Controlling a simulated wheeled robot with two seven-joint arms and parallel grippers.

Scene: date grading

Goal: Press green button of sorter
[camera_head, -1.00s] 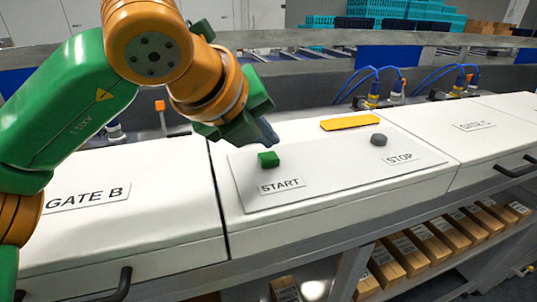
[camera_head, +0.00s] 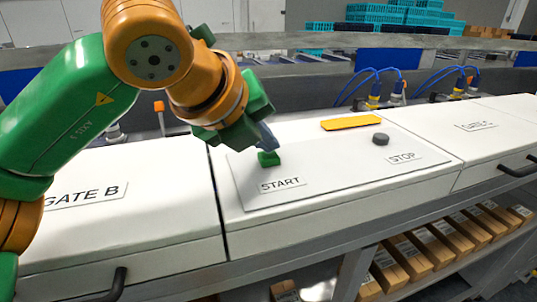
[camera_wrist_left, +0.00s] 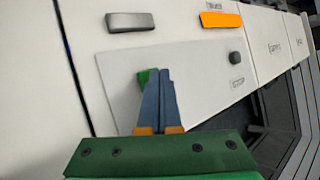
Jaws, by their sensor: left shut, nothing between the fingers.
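The green START button (camera_head: 269,159) stands on the light control panel (camera_head: 230,185) of the sorter, above the START label (camera_head: 280,184). My left gripper (camera_head: 268,146) is shut and empty, with its tips right at the top of the green button. I cannot tell for sure whether they touch it. In the left wrist view the closed blue-grey fingers (camera_wrist_left: 157,95) partly cover the green button (camera_wrist_left: 143,77), which shows at their left side. My right gripper is in neither view.
A grey metal bar (camera_wrist_left: 130,22) shows in the wrist view. White covers flank the panel. Blue hoses (camera_head: 362,82) run behind, and cardboard boxes (camera_head: 430,248) stand on a shelf below.

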